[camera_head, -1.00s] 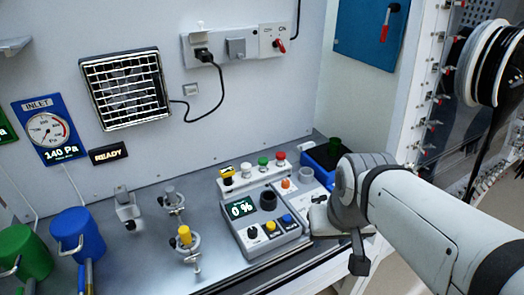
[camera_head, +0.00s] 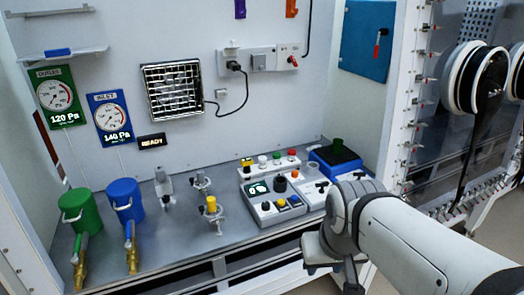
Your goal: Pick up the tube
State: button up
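No loose tube shows clearly. A small dark green cylinder (camera_head: 338,145) stands upright on the blue box with a black top (camera_head: 334,162) at the back right of the bench; I cannot tell if it is the tube. A white strip (camera_head: 262,168) carries several small coloured caps or knobs, too small to identify. My gripper (camera_head: 322,250) is at the lower middle, in front of the bench's front edge and apart from these things. My arm's wrist covers part of it, and its fingers cannot be made out.
The grey control box (camera_head: 272,203) with knobs and a display is left of my arm. Metal valves (camera_head: 212,212), a blue canister (camera_head: 125,200) and a green canister (camera_head: 78,212) stand further left. The white frame post (camera_head: 398,100) rises at the right. Bare bench lies between the canisters and valves.

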aim_at(276, 156)
jog(key=z, duration=0.05)
jog(key=i, duration=1)
jog(key=u, duration=0.1)
